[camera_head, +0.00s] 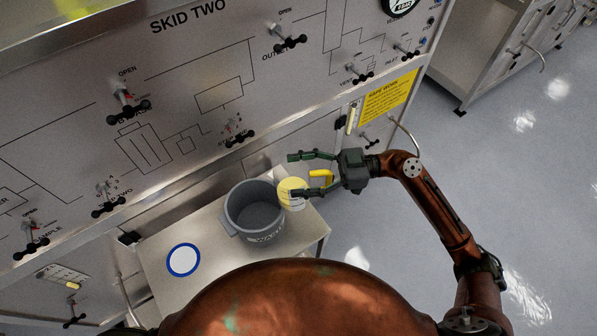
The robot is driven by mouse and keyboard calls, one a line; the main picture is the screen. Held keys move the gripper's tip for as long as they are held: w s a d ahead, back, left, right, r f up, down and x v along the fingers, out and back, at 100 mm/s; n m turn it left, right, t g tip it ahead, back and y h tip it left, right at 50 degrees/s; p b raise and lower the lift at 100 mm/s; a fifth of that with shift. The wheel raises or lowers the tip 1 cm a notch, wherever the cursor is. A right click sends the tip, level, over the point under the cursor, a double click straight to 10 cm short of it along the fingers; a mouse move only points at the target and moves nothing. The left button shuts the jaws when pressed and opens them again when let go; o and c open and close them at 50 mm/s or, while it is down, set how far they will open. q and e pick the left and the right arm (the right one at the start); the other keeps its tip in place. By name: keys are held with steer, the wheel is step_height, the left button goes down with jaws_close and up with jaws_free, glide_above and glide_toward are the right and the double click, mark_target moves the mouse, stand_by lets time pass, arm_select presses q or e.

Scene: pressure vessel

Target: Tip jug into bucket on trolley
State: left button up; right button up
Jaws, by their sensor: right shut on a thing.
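The grey bucket (253,212), with lettering on its front that seems to read WASTE, stands on the trolley (208,278) and looks empty inside. The jug (291,186) has a pale yellow top, a whitish lower side and a bright yellow handle. It is just right of the bucket's rim, overlapping it in the picture; I cannot tell whether they touch. My right gripper (297,175) is shut on the jug, with one finger crossing in front of its body. No clear tilt of the jug shows. My left gripper is not in view.
A white disc with a blue rim (184,260) lies on the trolley, left of the bucket. The SKID TWO panel (180,90), with several black-handled valves, rises behind the trolley. A yellow sign (388,98) is on the panel's right. Open floor (520,190) lies to the right.

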mark_target(274, 176)
steer(key=a+h+p, duration=0.1)
steer(key=p, duration=0.1)
steer(key=a+r+h+p, duration=0.1)
steer(key=p, duration=0.2)
steer(key=shift+s+a+r+h, duration=0.1)
steer(key=shift+a+r+h, duration=0.05)
steer(key=shift+h, duration=0.15)
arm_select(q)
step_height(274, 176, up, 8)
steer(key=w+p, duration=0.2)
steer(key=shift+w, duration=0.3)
arm_select(e)
steer(key=shift+a+h, duration=0.55)
steer(key=shift+h, duration=0.05)
arm_select(q)
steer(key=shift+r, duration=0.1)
steer(key=shift+p, duration=0.3)
arm_select(e)
steer(key=shift+r, duration=0.1)
